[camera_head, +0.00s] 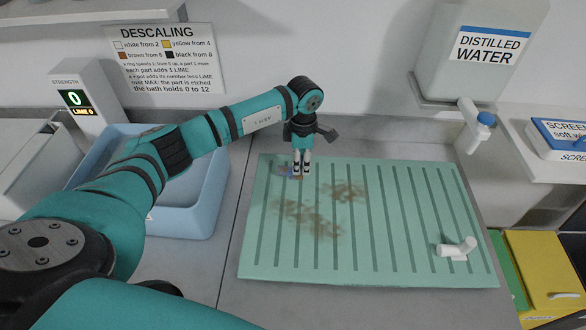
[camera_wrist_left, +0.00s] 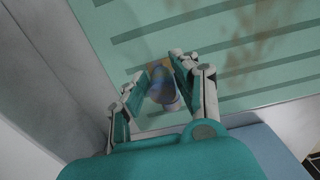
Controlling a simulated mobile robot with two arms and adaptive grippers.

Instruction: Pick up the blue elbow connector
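The blue elbow connector (camera_head: 285,171) lies near the back left corner of the green ribbed mat, partly hidden behind my left gripper (camera_head: 301,172). The gripper points down at it. In the left wrist view the blue connector (camera_wrist_left: 163,91), with a brownish end, shows between the two fingers of my left gripper (camera_wrist_left: 158,70). The fingers stand apart on either side of it; whether they touch it is hard to tell. My right gripper is not in view.
The green mat (camera_head: 390,215) has brown stains and a white pipe fitting (camera_head: 457,249) at its front right. A blue basin (camera_head: 190,222) stands left of it under my arm. A distilled water tank (camera_head: 490,50) with a spout hangs at the back right.

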